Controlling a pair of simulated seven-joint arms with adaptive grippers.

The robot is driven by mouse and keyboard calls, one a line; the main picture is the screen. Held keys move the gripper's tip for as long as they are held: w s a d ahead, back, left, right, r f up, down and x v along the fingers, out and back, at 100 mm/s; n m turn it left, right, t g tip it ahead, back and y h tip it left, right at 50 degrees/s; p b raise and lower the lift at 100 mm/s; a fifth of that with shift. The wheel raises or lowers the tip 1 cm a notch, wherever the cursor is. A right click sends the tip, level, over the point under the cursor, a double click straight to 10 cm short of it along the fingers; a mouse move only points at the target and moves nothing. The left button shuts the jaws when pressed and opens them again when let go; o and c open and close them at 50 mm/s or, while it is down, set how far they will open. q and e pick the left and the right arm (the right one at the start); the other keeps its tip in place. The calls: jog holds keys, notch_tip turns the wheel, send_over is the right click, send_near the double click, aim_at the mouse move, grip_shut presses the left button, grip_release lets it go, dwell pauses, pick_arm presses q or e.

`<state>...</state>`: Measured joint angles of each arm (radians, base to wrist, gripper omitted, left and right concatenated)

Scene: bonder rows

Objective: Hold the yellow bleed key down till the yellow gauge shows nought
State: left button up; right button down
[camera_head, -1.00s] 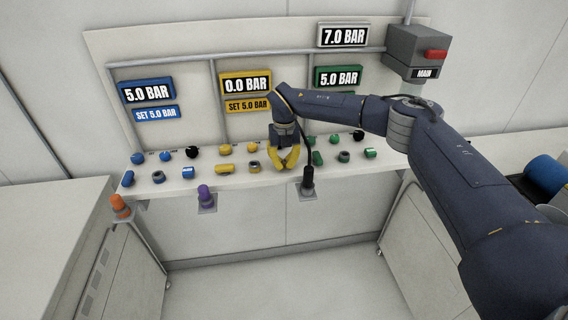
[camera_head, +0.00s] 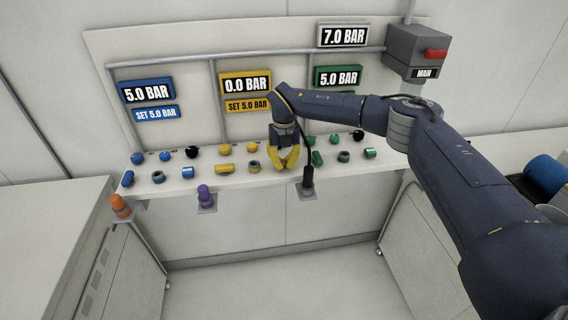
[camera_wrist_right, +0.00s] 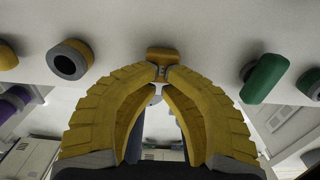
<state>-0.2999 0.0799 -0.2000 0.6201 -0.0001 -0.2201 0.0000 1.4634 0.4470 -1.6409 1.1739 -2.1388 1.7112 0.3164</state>
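The yellow gauge (camera_head: 246,84) on the back panel reads 0.0 BAR, with a yellow SET 5.0 BAR plate (camera_head: 248,105) under it. My right gripper (camera_head: 287,166) is over the shelf of controls, at the right end of the yellow group. In the right wrist view its yellow fingers (camera_wrist_right: 161,73) come together at the tips, right at a yellow block-shaped key (camera_wrist_right: 163,53). The tips look to touch the key's near face; how far it is pressed I cannot tell. The gripper hides this key in the head view. My left gripper is out of view.
Blue knobs (camera_head: 188,172) stand left on the shelf (camera_head: 205,181), green ones (camera_head: 370,153) right. A yellow-rimmed grey knob (camera_wrist_right: 70,60) and a green key (camera_wrist_right: 264,79) flank the gripper. The blue and green gauges read 5.0 BAR, the main gauge (camera_head: 343,36) 7.0 BAR.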

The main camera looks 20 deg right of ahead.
aim_at(284, 164)
jog(key=shift+s+f, duration=0.2)
jog(key=shift+f, duration=0.1)
notch_tip(284, 164, up, 15)
jog(key=shift+w+f, duration=0.2)
dwell(0.5)
